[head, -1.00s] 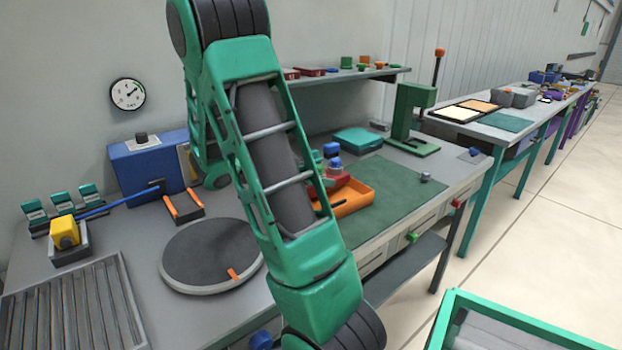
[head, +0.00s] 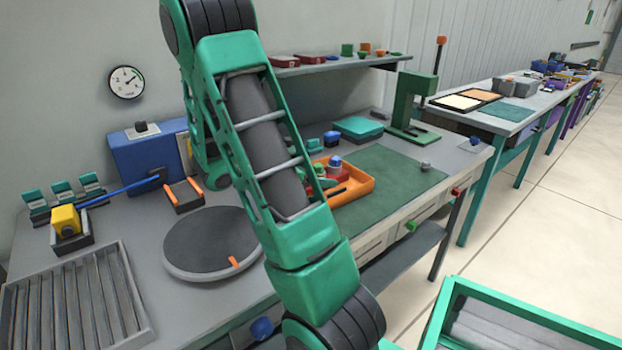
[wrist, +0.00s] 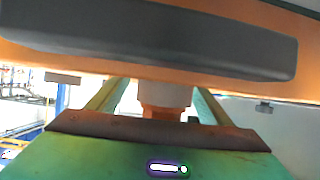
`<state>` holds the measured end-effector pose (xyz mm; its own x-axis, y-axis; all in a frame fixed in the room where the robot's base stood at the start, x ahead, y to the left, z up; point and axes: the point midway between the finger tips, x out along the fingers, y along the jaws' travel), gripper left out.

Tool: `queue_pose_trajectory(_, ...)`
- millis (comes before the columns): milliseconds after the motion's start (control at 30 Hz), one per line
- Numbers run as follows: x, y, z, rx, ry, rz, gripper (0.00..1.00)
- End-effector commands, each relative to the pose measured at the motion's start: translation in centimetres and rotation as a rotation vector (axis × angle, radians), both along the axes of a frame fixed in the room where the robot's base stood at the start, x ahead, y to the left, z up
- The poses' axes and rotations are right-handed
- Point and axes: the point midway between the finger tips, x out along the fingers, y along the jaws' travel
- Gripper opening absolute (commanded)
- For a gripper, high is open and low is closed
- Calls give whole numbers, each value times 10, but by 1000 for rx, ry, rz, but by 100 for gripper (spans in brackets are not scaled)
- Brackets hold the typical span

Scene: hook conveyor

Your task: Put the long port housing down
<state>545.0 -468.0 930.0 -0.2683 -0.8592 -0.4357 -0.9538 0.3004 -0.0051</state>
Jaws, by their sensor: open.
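I cannot make out the long port housing with certainty in either view. In the head view my arm reaches down past the bottom edge, so its end is out of frame there. In the wrist view my gripper (wrist: 165,100) shows close up and is open. A long dark grey bar (wrist: 150,45) on an orange body crosses the top of the wrist view. A green surface (wrist: 90,155) with a brown edge and a small lit strip fills the bottom. A small orange and white piece (wrist: 165,95) shows between two green rails; I cannot tell what it is.
The workbench holds a round grey turntable (head: 190,255), a ribbed grey tray (head: 60,315), an orange tray (head: 350,188) with parts, a green mat (head: 395,185) and a green press (head: 412,105). A green-rimmed crate (head: 442,310) stands at lower right. The floor (head: 545,220) is clear.

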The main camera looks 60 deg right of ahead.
Motion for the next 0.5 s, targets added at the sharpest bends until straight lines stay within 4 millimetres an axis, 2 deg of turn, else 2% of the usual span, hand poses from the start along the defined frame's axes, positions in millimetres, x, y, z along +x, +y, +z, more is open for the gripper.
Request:
queue_pose_trajectory(167,5,12,6,0,-2,4,73)
queue_pose_trajectory(500,22,68,35,-1,-2,5,73)
